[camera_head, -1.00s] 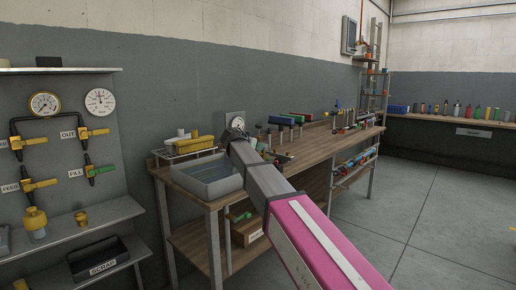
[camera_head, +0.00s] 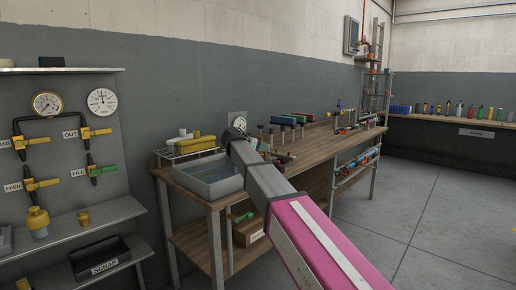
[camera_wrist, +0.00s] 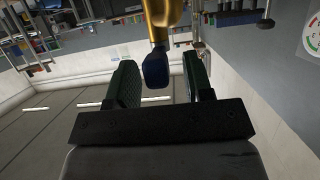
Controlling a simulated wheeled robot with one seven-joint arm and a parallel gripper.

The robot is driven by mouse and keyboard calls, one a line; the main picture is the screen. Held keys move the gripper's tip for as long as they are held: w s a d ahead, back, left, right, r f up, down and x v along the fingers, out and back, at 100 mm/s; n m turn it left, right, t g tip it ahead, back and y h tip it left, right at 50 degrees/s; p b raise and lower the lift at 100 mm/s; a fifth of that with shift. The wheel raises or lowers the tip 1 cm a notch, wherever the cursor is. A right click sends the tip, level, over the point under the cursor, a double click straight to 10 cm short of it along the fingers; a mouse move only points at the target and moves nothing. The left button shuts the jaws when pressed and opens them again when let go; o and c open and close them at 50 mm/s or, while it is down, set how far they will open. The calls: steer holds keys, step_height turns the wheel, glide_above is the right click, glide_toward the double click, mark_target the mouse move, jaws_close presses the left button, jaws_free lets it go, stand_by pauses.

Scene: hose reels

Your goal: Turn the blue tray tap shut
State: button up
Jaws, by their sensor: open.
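The blue tap handle (camera_wrist: 155,70) shows in the wrist view, below a brass tap body (camera_wrist: 163,20). My gripper (camera_wrist: 162,82) is open, with one green-padded finger on each side of the blue handle. A gap shows on both sides of the handle, wider on the right, and I see no clear contact. In the head view my arm covers the tap and hides the gripper's fingers. A grey tray (camera_head: 207,190) sits on the near end of the wooden bench, left of my arm.
The wooden bench (camera_head: 312,152) carries several small tools and fittings behind my arm. A yellow box (camera_head: 195,145) stands behind the grey tray. A panel with gauges (camera_head: 102,101) and yellow and green valve handles is at left. The floor at right is clear.

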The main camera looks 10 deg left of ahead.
steer(key=v, duration=1)
steer(key=shift+s+a, duration=0.2)
steer(key=shift+s, duration=0.1)
steer(key=shift+r, duration=0.1)
